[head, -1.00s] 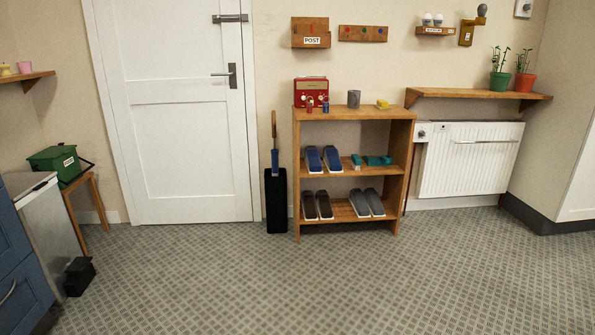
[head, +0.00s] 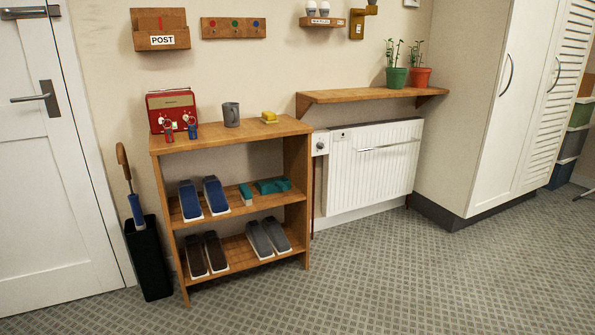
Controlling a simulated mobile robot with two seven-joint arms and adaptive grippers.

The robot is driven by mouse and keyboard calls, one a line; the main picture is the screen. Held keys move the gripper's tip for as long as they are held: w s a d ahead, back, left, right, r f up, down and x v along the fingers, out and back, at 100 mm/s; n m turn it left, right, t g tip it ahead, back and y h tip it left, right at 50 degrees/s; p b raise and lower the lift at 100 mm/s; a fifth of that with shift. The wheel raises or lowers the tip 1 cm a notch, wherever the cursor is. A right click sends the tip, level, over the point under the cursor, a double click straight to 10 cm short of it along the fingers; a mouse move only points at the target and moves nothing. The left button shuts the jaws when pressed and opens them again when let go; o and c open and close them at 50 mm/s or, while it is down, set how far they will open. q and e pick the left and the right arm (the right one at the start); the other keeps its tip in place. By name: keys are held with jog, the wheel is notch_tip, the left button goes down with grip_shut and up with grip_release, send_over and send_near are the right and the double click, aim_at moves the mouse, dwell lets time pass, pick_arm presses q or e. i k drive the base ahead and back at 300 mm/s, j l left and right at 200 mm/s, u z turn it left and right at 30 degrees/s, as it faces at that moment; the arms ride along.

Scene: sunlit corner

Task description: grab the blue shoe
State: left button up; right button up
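Two blue shoes stand side by side on the middle shelf of the wooden shoe rack (head: 230,140), at its left end. The left blue shoe (head: 190,200) and the right blue shoe (head: 215,196) have pale soles and sit close together, toes toward me. A small teal and white item (head: 246,194) and a teal item (head: 273,186) lie to their right on the same shelf. Neither of my grippers shows in the head view.
Brown shoes (head: 206,254) and grey shoes (head: 268,239) are on the bottom shelf. A red radio (head: 172,107), a grey mug (head: 231,115) and a yellow item (head: 269,117) are on top. A black umbrella stand (head: 149,258) is left of the rack. The floor (head: 400,280) in front is clear.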

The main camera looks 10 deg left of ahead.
aim_at(191, 208)
jog(key=i+l, duration=0.1)
jog(key=i, duration=0.45)
jog(key=i+l, duration=0.1)
jog(key=i, duration=0.4)
jog(key=i+l+u, duration=0.1)
jog(key=i, duration=0.45)
